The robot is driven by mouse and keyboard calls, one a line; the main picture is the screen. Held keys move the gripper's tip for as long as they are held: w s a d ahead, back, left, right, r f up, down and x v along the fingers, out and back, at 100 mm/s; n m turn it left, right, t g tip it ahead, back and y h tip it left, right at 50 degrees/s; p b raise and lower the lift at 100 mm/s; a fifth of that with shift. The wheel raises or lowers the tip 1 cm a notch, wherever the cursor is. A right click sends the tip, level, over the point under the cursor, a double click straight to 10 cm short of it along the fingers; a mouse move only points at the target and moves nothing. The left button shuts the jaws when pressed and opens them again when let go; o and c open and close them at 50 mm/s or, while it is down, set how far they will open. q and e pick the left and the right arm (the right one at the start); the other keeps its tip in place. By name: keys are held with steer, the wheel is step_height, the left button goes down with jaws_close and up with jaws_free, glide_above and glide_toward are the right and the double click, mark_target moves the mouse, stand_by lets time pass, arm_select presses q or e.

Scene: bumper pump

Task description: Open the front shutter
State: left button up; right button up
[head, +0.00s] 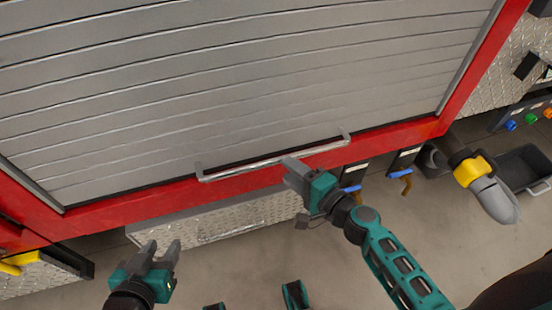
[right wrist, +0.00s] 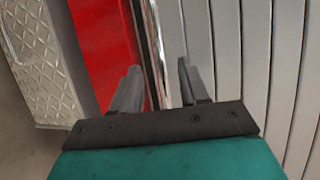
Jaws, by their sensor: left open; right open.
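The front shutter (head: 230,90) is a grey slatted roller door in a red frame, and it is down. Its slats also show in the right wrist view (right wrist: 255,60). A long metal handle bar (head: 245,170) runs along the shutter's bottom edge. My right gripper (head: 290,170) is at the right half of the bar. In the right wrist view the bar (right wrist: 152,50) passes between the two open fingers (right wrist: 158,90); I cannot tell whether they touch it. My left gripper (head: 160,252) is open and empty, below and left of the bar, apart from the shutter.
A diamond-plate bumper step (head: 215,220) juts out below the red frame. At the right are hose fittings with blue levers (head: 350,189), a yellow-collared nozzle (head: 468,172), a dark bin (head: 525,168) and coloured buttons (head: 530,117). The floor in front is mostly clear.

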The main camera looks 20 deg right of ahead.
mark_target(276, 159)
steer(key=x, duration=0.6)
jaws_close()
stand_by(0.4)
